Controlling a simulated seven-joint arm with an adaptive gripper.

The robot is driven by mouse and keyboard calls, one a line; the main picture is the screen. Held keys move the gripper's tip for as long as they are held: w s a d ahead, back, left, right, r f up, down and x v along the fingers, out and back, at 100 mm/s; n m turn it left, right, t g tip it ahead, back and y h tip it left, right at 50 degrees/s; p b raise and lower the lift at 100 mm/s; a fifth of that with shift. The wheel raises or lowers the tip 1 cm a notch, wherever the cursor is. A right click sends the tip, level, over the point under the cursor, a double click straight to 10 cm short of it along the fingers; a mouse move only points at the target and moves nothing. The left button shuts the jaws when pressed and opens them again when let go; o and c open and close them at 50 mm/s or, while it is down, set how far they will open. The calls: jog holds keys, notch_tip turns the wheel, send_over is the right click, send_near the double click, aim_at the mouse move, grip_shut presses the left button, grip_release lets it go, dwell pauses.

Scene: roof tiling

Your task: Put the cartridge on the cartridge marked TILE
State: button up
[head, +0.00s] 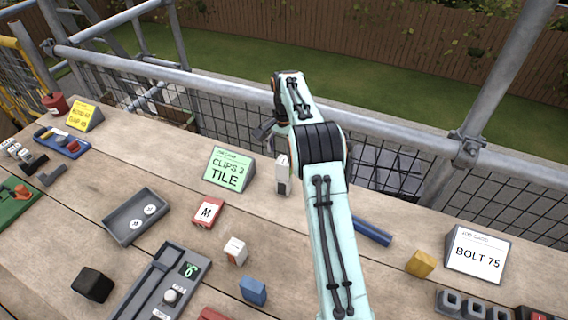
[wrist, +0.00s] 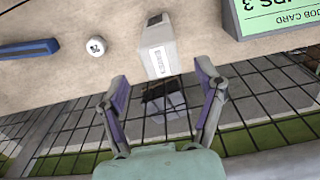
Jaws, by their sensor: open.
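A white and grey block (head: 282,174) with a label, possibly the cartridge, stands at the far side of the wooden table, beside a green card. In the wrist view the block (wrist: 157,48) is just beyond my fingertips, roughly centred between them. My gripper (wrist: 161,88) is open and empty, apart from the block. In the head view my gripper (head: 266,131) is near the table's far edge, partly hidden by my arm. I see no other cartridge marked TILE.
A small round white piece (wrist: 96,46) and a blue bar (wrist: 28,48) lie left of the block in the wrist view. A grey tray (head: 122,229), a red box marked M (head: 207,212) and a BOLT 75 card (head: 478,253) are on the table. Scaffold rails run behind.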

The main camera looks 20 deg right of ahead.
aim_at(284, 161)
notch_tip(284, 161, up, 6)
jog(key=shift+f, duration=0.25)
jog(key=shift+s+r, duration=0.15)
jog(key=shift+r, duration=0.1)
jog(key=s+a+r+n, duration=0.3)
jog(key=s+a+r, duration=0.15)
jog(key=s, duration=0.35)
jog(key=s+a+r+n, duration=0.2)
jog(key=s+a+r, duration=0.25)
jog(key=s, duration=0.45)
jog(key=s+a+f+n, duration=0.2)
jog(key=s, duration=0.8)
jog(key=s+a+f+n, duration=0.2)
jog(key=s+n, duration=0.1)
jog(key=s, duration=0.8)
jog(key=shift+f+y, duration=0.4)
